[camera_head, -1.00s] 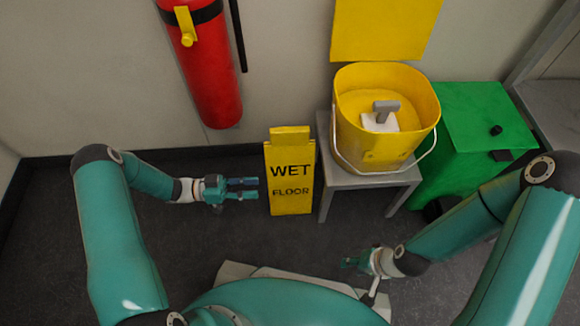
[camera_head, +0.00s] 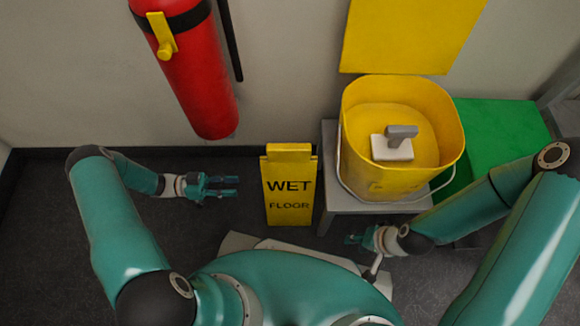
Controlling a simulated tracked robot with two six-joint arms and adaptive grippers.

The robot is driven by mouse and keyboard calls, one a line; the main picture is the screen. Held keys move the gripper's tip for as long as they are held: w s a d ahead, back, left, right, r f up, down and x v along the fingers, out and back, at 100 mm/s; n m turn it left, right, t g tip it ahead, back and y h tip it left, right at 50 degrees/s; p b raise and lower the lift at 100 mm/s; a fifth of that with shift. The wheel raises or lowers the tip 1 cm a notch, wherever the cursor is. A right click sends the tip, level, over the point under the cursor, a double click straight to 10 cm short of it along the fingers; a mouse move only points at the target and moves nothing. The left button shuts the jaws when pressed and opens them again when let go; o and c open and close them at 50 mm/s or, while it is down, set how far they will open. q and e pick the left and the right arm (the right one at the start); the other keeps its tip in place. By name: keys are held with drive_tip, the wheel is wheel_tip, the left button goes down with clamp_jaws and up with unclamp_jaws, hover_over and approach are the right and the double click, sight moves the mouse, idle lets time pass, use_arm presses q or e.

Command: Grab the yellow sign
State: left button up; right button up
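The yellow sign (camera_head: 289,196) stands upright on the floor and reads "WET FLOOR" in dark letters. It is in the middle of the head view, just left of a small grey table. My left gripper (camera_head: 236,186) is to the left of the sign, pointing at it, with its fingers apart and nothing between them. A gap shows between its fingertips and the sign. My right gripper (camera_head: 350,239) is to the lower right of the sign, in front of the table, apart from the sign. Its fingers are small and dark, and their opening is hard to make out.
A yellow bucket (camera_head: 366,165) with its lid raised stands on the grey table (camera_head: 331,158); a white block with a grey handle (camera_head: 393,148) lies inside. A green box (camera_head: 505,130) is at right. A red fire extinguisher (camera_head: 190,80) hangs on the wall. The floor left of the sign is clear.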

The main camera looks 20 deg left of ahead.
use_arm(q)
drive_tip(key=b+x, duration=0.1)
drive_tip(key=x, duration=0.4)
drive_tip(key=b+x, duration=0.1)
drive_tip(key=x, duration=0.4)
drive_tip(key=b+x, duration=0.1)
drive_tip(key=x, duration=0.5)
drive_tip(key=shift+s+d+r, duration=0.1)
drive_tip(key=shift+r, duration=0.3)
drive_tip(key=shift+d, duration=0.3)
drive_tip(key=shift+r, duration=0.1)
clamp_jaws()
